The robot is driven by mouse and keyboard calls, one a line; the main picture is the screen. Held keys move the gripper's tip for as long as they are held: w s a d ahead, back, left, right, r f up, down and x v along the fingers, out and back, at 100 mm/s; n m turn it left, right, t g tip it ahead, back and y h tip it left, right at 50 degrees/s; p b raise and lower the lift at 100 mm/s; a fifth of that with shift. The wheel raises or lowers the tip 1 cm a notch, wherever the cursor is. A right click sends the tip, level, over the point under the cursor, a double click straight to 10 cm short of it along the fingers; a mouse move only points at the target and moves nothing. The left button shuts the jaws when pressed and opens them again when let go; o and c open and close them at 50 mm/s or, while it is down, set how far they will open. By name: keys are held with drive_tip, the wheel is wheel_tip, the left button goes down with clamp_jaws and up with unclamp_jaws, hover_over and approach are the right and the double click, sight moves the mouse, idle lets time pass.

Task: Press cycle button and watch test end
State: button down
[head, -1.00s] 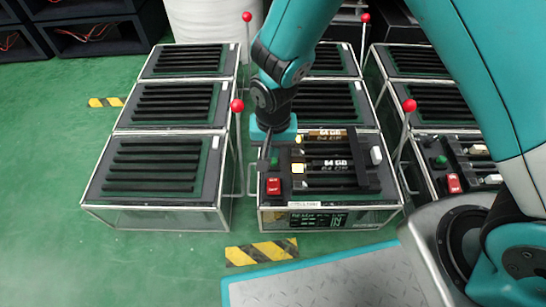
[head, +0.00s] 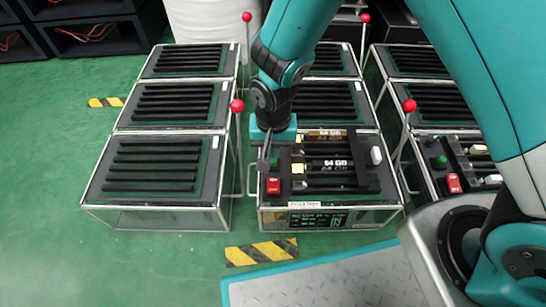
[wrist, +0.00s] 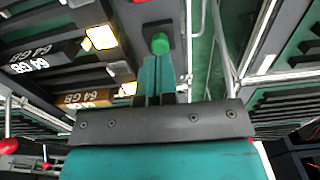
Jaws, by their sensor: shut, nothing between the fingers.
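The test fixture (head: 330,217) stands in the middle front in the head view. Its top carries 64 GB modules (head: 325,165), a red switch (head: 273,186) and a lit display (head: 317,220) on its front; the display text is too small to read surely. The green button (wrist: 160,43) shows in the wrist view, right at the fingertips; I cannot tell whether it is pressed in. My gripper (head: 264,163) is shut and empty, pointing down at the fixture's left side, and mostly hides the button in the head view. The fingers (wrist: 158,88) also show in the wrist view.
A red-knobbed lever (head: 237,106) rises just left of my gripper; another (head: 409,106) stands to the right. Closed fixtures (head: 153,165) stand at left, and a further one with modules (head: 455,160) at right. A striped floor mark (head: 262,252) lies in front.

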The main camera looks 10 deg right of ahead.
drive_tip(key=shift+f+b, duration=0.6)
drive_tip(key=shift+f, duration=0.7)
idle(0.5)
drive_tip(key=shift+r, duration=0.1)
wheel_tip(320, 180, up, 8)
drive_tip(key=p, duration=0.8)
